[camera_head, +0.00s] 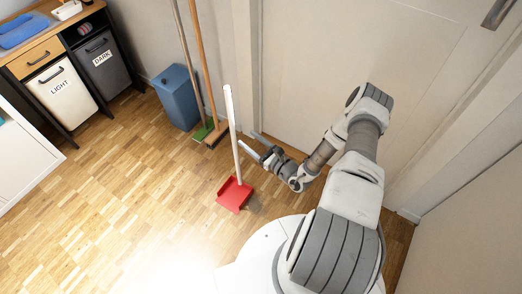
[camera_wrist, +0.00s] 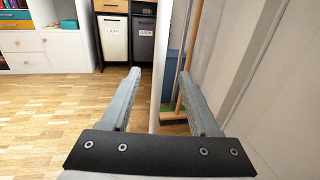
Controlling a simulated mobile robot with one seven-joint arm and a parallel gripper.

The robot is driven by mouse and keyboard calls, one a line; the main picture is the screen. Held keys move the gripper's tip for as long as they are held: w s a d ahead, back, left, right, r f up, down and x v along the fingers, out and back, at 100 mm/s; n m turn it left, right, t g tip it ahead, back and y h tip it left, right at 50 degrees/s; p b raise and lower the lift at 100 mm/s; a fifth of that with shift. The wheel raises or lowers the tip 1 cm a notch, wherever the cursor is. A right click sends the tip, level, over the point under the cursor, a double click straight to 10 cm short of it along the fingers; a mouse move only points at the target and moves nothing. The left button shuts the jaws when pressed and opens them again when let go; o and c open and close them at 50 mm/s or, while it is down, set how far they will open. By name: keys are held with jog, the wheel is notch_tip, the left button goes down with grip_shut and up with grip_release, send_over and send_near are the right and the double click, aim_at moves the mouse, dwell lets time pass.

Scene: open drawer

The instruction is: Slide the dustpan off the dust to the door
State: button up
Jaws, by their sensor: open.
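The dustpan has a red pan (camera_head: 234,195) flat on the wood floor and a long white handle (camera_head: 231,115) standing nearly upright. My gripper (camera_head: 247,139) is open beside the handle, about halfway up it. In the wrist view, the white handle (camera_wrist: 161,70) shows upright between the two spread fingers (camera_wrist: 160,85). I cannot tell whether it is within their reach. The pale door (camera_head: 330,70) is behind my arm, with a dark handle (camera_head: 498,12) at top right. I cannot make out any dust; the floor under the pan is hidden.
A broom with a wooden stick (camera_head: 205,60) and a green-headed one (camera_head: 203,131) lean against the wall near a blue bin (camera_head: 177,97). A cabinet with LIGHT (camera_head: 62,95) and DARK (camera_head: 103,65) hampers stands at left. The floor left of the pan is clear.

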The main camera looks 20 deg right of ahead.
aim_at(234, 128)
jog(key=b+x, duration=0.2)
jog(key=x, duration=0.7)
jog(key=shift+w+a, duration=0.15)
jog(key=shift+w, duration=0.2)
grip_shut()
dwell(0.9)
